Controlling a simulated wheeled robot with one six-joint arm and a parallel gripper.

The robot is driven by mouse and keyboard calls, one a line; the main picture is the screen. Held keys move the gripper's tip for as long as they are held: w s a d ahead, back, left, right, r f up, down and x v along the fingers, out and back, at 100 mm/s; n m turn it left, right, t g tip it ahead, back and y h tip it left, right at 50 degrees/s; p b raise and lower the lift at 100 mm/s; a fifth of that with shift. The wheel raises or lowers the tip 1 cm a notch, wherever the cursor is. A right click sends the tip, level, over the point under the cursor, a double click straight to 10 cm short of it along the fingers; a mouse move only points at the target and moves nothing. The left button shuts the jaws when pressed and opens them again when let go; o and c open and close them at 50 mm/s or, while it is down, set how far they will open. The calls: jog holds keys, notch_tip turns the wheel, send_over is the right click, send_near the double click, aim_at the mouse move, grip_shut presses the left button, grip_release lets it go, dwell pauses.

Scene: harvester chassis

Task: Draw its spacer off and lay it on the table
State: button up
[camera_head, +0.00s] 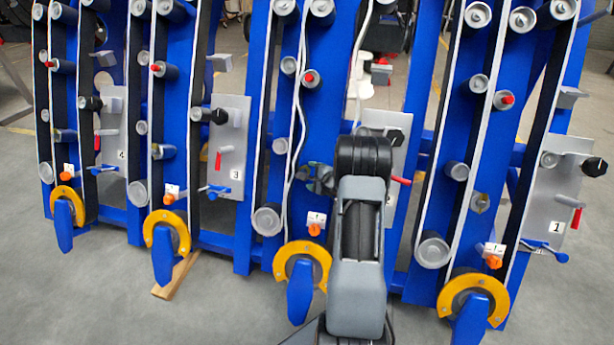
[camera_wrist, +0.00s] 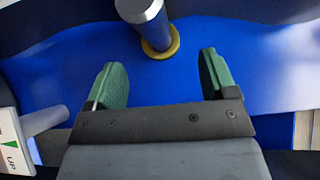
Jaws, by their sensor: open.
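In the wrist view a grey cylinder (camera_wrist: 143,12) stands out from a blue plate. A yellow ring (camera_wrist: 163,52) sits around its end at the plate; I cannot tell whether the ring or the cylinder is the spacer. My gripper (camera_wrist: 160,66) is open, with its green-padded fingers wide apart and nothing between the pads. The ring shows between and slightly beyond the fingertips, apart from both. In the head view my arm stands in front of the blue frame and hides the gripper. No table is in view.
Tall blue frames (camera_head: 336,70) with rollers and belts fill the head view. Grey numbered panels (camera_head: 233,135), red and blue handles and yellow half-rings (camera_head: 302,252) stick out near my arm. In the wrist view another grey cylinder (camera_wrist: 45,119) and an UP label (camera_wrist: 12,145) lie left.

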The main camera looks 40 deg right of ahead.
aim_at(306, 172)
jog(key=shift+b+x, duration=0.35)
jog(key=shift+x, duration=1.95)
jog(key=shift+c, duration=0.3)
jog(key=c, duration=1)
jog(key=shift+s+a+r+b, duration=0.25)
jog(key=shift+s+a+r, duration=0.9)
jog(key=shift+s+a, duration=0.25)
jog(key=shift+s+a+r+b, duration=0.25)
jog(key=shift+s+a+r, duration=0.95)
jog(key=shift+a, duration=0.35)
jog(key=shift+s+a+r+b, duration=0.25)
jog(key=shift+s+a+r, duration=0.85)
jog(key=shift+s+a, duration=0.3)
